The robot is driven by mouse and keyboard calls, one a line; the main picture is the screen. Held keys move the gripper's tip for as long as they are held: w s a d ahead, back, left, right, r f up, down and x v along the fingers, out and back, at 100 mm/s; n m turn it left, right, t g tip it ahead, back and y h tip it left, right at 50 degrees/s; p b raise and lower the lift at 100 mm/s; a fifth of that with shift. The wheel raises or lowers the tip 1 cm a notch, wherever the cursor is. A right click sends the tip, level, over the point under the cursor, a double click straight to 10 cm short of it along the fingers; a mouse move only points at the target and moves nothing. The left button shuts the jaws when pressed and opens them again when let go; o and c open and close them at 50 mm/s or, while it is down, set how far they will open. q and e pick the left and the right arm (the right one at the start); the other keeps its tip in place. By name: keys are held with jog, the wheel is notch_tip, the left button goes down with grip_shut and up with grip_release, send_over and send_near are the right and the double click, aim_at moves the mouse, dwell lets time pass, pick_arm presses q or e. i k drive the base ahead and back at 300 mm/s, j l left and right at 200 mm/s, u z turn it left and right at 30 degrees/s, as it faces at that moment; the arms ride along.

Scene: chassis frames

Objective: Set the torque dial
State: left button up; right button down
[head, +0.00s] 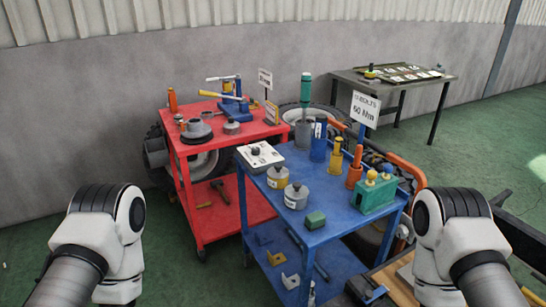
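A white plate or box with a dark round knob (259,156), which looks like the torque dial, lies at the back left corner of the blue cart's top (335,228). Its markings and pointer are too small to read. A white sign (365,109) above the cart reads "60 Nm" under a line that seems to say bolts. My two arms show only as white joints and grey links at the lower left and lower right. Both are apart from the dial. Neither gripper is in view.
The blue cart also carries tins (296,196), a green block (315,220), a green holder (376,193) and upright tools. A red cart (220,182) stands close at left. A wooden surface (400,285) lies at lower right. A dark table (392,78) stands far back.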

aim_at(255, 151)
jog(key=u, duration=0.15)
jog(key=i+j, duration=0.9)
jog(key=j, duration=0.2)
